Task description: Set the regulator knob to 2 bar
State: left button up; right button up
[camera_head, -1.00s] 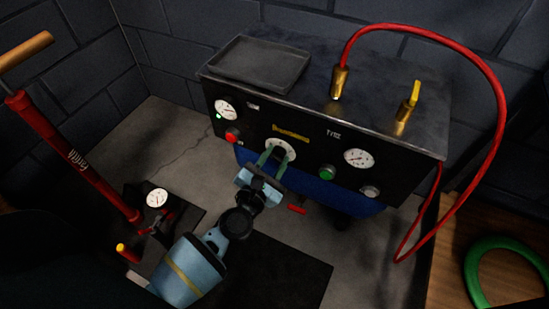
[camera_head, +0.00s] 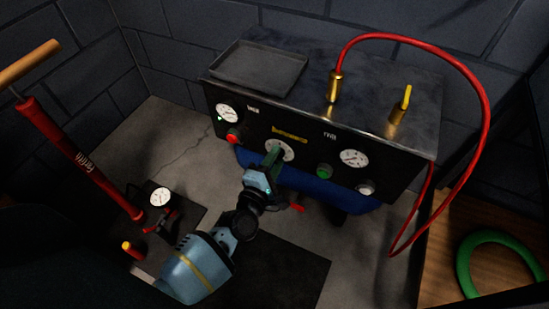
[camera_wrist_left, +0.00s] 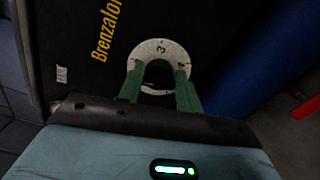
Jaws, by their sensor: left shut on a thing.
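The regulator's white dial ring (camera_head: 287,149) is on the dark front panel of the compressor box. My left gripper (camera_head: 273,157) reaches it from below and is shut on the regulator knob, mostly hidden in the head view. In the left wrist view the dark knob (camera_wrist_left: 158,74) sits between the green fingers of my left gripper (camera_wrist_left: 158,92). The dial ring (camera_wrist_left: 160,46) shows a 3 at its top and a 4 near the right finger. The knob's pointer cannot be made out. My right gripper is out of view.
A gauge (camera_head: 354,158) and green button (camera_head: 324,171) are right of the dial; another gauge (camera_head: 227,113) and red button (camera_head: 234,136) are left. A red hose (camera_head: 484,90) loops at the right. A red pump (camera_head: 80,157) stands at the left.

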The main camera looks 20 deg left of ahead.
pick_arm(q)
jog(key=shift+m+p, duration=0.3)
jog(key=shift+m, duration=0.8)
jog(key=shift+f, duration=0.1)
jog(key=o, duration=1)
jog(key=s+p, duration=0.1)
jog(key=s, duration=0.3)
jog(key=s+p, duration=0.1)
jog(key=s, duration=0.3)
jog(key=shift+a, duration=0.2)
